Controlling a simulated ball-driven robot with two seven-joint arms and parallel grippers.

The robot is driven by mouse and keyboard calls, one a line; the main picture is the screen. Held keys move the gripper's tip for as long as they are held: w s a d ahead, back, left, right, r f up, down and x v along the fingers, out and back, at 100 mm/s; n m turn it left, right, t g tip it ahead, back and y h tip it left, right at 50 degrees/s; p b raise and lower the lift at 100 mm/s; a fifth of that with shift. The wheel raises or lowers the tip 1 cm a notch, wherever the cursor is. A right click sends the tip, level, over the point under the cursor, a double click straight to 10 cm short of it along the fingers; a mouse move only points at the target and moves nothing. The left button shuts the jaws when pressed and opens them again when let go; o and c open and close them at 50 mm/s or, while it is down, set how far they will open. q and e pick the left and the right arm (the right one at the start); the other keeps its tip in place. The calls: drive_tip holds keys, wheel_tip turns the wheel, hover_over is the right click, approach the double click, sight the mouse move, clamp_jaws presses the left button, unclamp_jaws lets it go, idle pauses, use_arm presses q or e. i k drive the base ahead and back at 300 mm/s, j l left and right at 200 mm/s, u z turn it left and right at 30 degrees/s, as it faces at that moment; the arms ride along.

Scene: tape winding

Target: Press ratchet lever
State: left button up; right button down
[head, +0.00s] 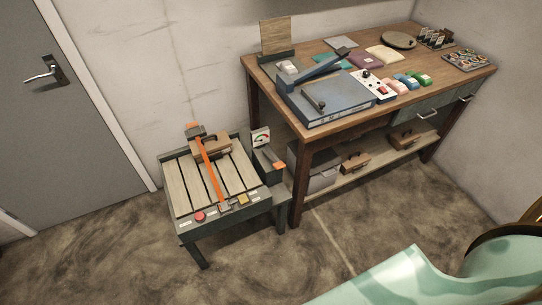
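A low slatted stand (180,190) is on the floor left of the workbench. An orange strap (211,174) runs across its slats and over a brown case (221,146). The strap's back end is at a dark block with an orange top (193,127). Its front end meets a small metal fitting (225,207). At the stand's right side is a dark unit with an orange-tipped part (279,166), below a dial gauge (261,137). I cannot tell which part is the ratchet lever. Neither gripper is in view.
A red button (199,216) and a yellow square (243,199) are on the stand's front edge. The wooden workbench (345,134) holds a blue machine (323,104) and several small items. A grey door (70,110) is at left. Floor in front is clear (300,250).

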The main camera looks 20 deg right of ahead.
sight(278, 165)
drive_tip(key=i+j, duration=0.3)
drive_tip(key=j, duration=0.15)
drive_tip(key=i+j, duration=0.3)
drive_tip(key=j, duration=0.15)
drive_tip(key=z, duration=1.6)
